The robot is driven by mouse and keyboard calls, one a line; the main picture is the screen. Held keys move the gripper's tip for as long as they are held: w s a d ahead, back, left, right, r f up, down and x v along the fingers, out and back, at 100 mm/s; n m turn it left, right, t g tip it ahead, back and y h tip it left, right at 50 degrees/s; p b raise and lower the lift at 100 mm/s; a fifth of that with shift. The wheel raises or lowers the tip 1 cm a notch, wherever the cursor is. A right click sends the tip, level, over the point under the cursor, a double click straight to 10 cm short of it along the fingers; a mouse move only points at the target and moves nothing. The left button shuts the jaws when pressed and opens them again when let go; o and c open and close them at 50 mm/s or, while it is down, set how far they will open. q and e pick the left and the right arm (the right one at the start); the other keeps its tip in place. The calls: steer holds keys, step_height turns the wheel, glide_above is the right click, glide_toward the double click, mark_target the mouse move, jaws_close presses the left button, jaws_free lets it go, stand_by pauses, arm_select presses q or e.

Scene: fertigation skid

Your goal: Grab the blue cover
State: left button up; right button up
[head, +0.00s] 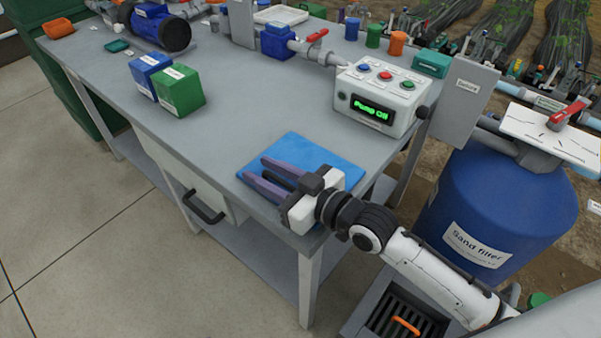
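A flat blue sheet (328,154), which I take to be the blue cover, lies near the front right corner of the grey table. My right gripper (255,169) reaches in from the right over this sheet. Its two purple fingers are spread apart and point left, with no held object visible between them. The gripper hides the near part of the sheet. I cannot tell whether the fingers touch the sheet or hover above it. A small blue capped container (352,29) also stands at the back of the table. My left gripper is not in view.
Blue (143,75) and green (180,92) boxes stand to the left. A blue sand filter tank (497,215) is at right. The tabletop between is clear.

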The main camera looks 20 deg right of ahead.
jaws_close()
steer(key=shift+r, duration=0.1)
stand_by(1.2)
